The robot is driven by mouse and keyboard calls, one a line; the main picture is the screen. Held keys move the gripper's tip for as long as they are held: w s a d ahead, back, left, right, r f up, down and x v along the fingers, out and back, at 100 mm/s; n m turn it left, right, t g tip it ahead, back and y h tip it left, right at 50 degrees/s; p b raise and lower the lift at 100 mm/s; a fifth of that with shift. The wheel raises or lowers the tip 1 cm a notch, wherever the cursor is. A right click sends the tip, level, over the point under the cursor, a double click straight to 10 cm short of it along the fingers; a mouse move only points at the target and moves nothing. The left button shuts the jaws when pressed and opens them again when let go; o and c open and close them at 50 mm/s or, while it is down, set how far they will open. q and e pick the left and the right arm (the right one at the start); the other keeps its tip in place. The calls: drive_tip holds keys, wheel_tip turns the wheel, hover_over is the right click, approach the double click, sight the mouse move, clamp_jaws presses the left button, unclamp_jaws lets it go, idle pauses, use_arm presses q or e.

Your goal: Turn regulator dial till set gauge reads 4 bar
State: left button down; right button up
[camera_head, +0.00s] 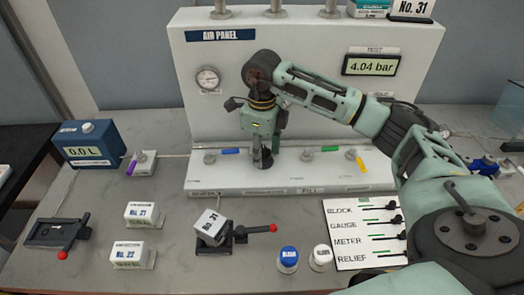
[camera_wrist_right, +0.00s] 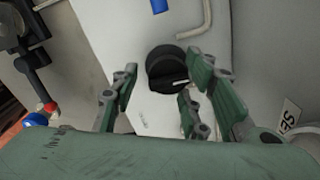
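The black regulator dial (camera_wrist_right: 168,68) with a white pointer mark sits on the white panel base in the wrist view. In the head view its black body (camera_head: 263,160) is partly hidden under my right gripper (camera_head: 262,146), which points down at it. In the wrist view the green fingers of my right gripper (camera_wrist_right: 165,72) are apart, with the dial showing between them. I cannot tell if a fingertip touches it. The digital gauge display (camera_head: 371,67) reads 4.04 bar. A round needle gauge (camera_head: 207,79) is on the panel's left. My left gripper is not in view.
The AIR PANEL (camera_head: 300,35) stands at the back, with coloured valve levers on its base. A label card (camera_head: 362,232), white blocks, a black clamp fixture (camera_head: 235,238), blue and white caps, and a blue 0.0 L meter (camera_head: 88,143) stand on the grey table.

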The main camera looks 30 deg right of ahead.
wheel_tip(320, 180, up, 12)
idle(0.5)
idle(0.4)
